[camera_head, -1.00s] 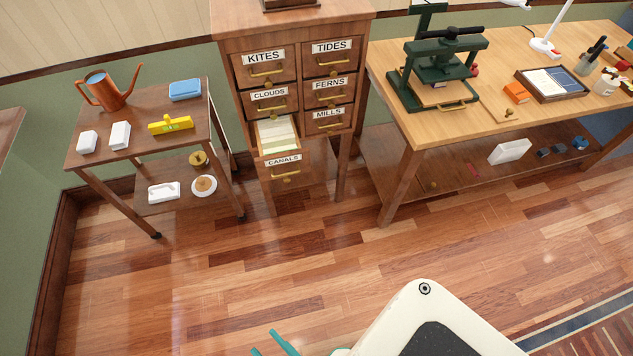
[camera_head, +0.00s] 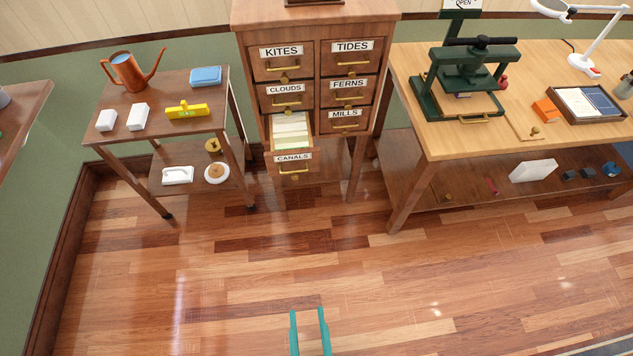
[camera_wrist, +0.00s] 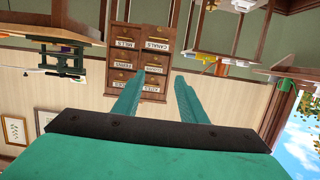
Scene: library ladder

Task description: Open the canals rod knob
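The CANALS drawer (camera_head: 279,163) is the lowest in the left column of the wooden cabinet and stands pulled out, with pale cards (camera_head: 291,130) showing inside. Its front carries a CANALS label, a brass pull and a small brass rod knob (camera_head: 295,178) below the label. Whether the knob is turned is too small to tell. My gripper (camera_head: 308,311) shows two teal fingers at the bottom of the head view, apart and empty, well short of the cabinet. In the wrist view, which is upside down, the CANALS label (camera_wrist: 158,43) lies between and beyond the fingers (camera_wrist: 157,88).
A workbench (camera_head: 440,143) with a green press (camera_head: 465,75) stands to the right. The wooden floor before the cabinet is clear.

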